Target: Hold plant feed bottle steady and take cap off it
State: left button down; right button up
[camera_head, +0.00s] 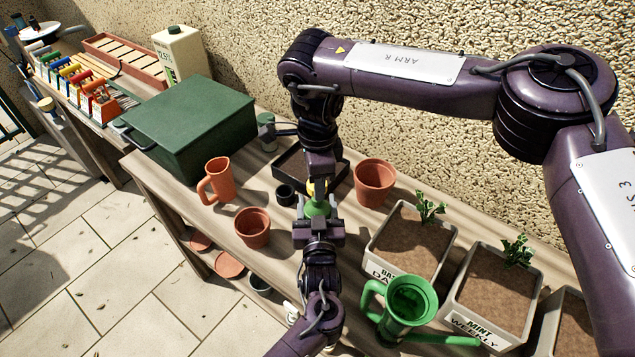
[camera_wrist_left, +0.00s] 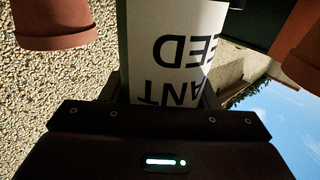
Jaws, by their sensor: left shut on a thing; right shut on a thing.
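The plant feed bottle (camera_head: 316,208) shows as a small green shape between my two grippers in the head view. In the left wrist view its white label (camera_wrist_left: 175,50) with upside-down dark letters fills the space between the jaws. My left gripper (camera_head: 318,225) is shut on the bottle from the front. My right gripper (camera_head: 318,178) comes down from above and is shut on the yellow cap (camera_head: 311,187), of which only a little shows. The cap is right above the bottle's top; I cannot tell whether they touch. The rest of the bottle is hidden by my grippers.
A terracotta pot (camera_head: 252,228), a terracotta jug (camera_head: 219,180) and a small dark pot (camera_head: 286,194) stand left of the bottle. Another terracotta pot (camera_head: 374,183) stands right. A green watering can (camera_head: 405,305) and planters (camera_head: 412,237) crowd the front right. A green box (camera_head: 190,125) stands behind left.

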jog(key=shift+r, duration=1.4)
pick_arm(q)
jog(key=c, duration=0.5)
grip_release()
jog(key=shift+o, duration=0.3)
jog(key=shift+s, duration=0.15)
